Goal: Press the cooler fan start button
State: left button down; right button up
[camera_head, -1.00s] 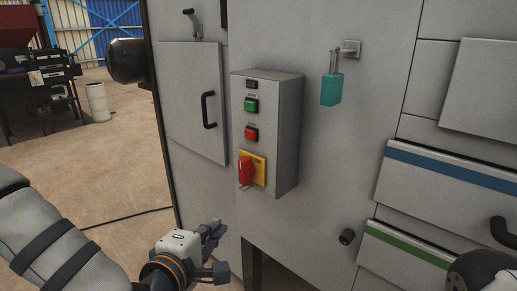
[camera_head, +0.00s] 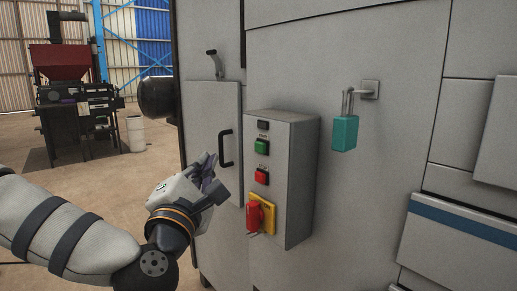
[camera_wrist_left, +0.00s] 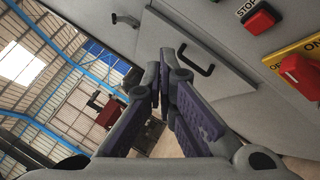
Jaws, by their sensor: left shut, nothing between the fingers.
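A grey control box (camera_head: 292,180) is fixed to the machine's front. It carries a green button (camera_head: 262,147), a red button (camera_head: 262,177) below it, and a red rotary switch (camera_head: 256,215) on a yellow plate. My left gripper (camera_head: 208,165) is shut and empty, left of the box and apart from it, at about the red button's height. In the left wrist view the fingers (camera_wrist_left: 168,70) meet at their tips. My right gripper is not in view.
A cabinet door with a black handle (camera_head: 225,148) is just behind my left gripper. A teal padlock (camera_head: 345,133) hangs right of the box. A red-hopper machine (camera_head: 62,65) and a white bin (camera_head: 135,133) stand far back left, with open floor between.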

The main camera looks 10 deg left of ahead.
aim_at(259, 147)
pick_arm(q)
jog(key=w+d+b, duration=0.2)
jog(key=w+d, duration=0.3)
jog(key=w, duration=0.1)
jog(key=shift+w+d, duration=0.15)
jog(key=shift+w, duration=0.2)
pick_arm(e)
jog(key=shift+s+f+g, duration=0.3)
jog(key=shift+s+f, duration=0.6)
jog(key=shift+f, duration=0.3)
pick_arm(q)
jog(key=shift+w+d, duration=0.2)
jog(key=shift+w, duration=0.1)
jog(key=shift+w+d, duration=0.3)
jog(key=shift+w, duration=0.05)
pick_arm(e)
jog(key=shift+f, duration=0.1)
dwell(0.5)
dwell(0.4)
pick_arm(q)
jog(key=shift+s+a, duration=0.55)
jog(key=shift+s, duration=0.15)
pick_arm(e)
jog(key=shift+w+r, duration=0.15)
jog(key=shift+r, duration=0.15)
